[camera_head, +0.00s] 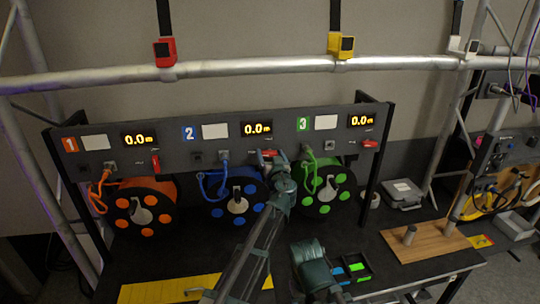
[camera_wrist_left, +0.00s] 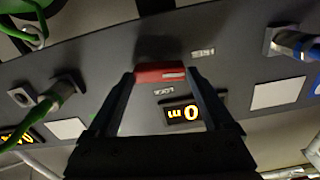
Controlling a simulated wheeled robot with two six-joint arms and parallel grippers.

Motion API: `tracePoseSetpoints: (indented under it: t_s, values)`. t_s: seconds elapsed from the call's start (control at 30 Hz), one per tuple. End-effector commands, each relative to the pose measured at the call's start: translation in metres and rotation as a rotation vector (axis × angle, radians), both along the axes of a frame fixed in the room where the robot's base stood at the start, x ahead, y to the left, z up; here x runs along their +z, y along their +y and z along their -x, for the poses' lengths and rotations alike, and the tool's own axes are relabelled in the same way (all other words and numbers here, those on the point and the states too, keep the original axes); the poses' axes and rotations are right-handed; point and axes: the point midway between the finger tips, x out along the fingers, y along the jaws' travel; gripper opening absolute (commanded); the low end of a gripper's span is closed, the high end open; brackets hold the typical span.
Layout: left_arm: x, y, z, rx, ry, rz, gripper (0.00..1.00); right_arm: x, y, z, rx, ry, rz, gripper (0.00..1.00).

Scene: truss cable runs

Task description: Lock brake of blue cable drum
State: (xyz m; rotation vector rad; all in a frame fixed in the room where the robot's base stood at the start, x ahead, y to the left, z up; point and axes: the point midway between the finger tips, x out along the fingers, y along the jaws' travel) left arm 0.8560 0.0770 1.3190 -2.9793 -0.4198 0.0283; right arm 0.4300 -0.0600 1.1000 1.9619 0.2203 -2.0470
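The blue cable drum (camera_head: 232,203) sits in the middle bay, under the panel section marked 2, with its blue cable plugged in above. Its red brake lever (camera_wrist_left: 160,73) lies crosswise on the panel, near the lit display (camera_wrist_left: 182,114); small labels beside it are unreadable. My left gripper (camera_head: 270,157) is at the panel in front of this lever and partly hides it in the head view. In the left wrist view its fingers (camera_wrist_left: 160,80) are apart, one near each end of the lever; contact cannot be told.
The orange drum (camera_head: 146,207) with a downward red lever (camera_head: 155,163) is left; the green drum (camera_head: 325,188) with a sideways red lever (camera_head: 370,144) is right. A truss tube (camera_head: 235,66) crosses above.

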Motion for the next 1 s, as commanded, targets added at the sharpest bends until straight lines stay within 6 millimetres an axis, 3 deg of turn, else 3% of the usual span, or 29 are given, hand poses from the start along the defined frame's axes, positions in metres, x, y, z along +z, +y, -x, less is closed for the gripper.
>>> tracePoseSetpoints:
  t_s: [0.03, 0.33, 0.67, 1.0]
  values:
    - [0.0000, 0.0000, 0.0000, 0.000, 0.000, 0.000, 0.75, 0.0000, 0.0000, -0.0001, 0.000, 0.000, 0.000, 0.67]
    - [0.0000, 0.0001, 0.0001, 0.000, 0.000, 0.000, 0.21, 0.0000, 0.0000, -0.0001, 0.000, 0.000, 0.000, 0.67]
    - [0.0001, -0.0006, 0.0000, 0.000, 0.016, -0.055, 0.19, 0.0001, 0.0000, -0.0001, 0.000, 0.000, 0.000, 0.67]
    - [0.0003, -0.0032, -0.0006, 0.000, 0.090, -0.311, 0.19, 0.0003, 0.0000, 0.0000, 0.000, 0.000, 0.000, 0.67]
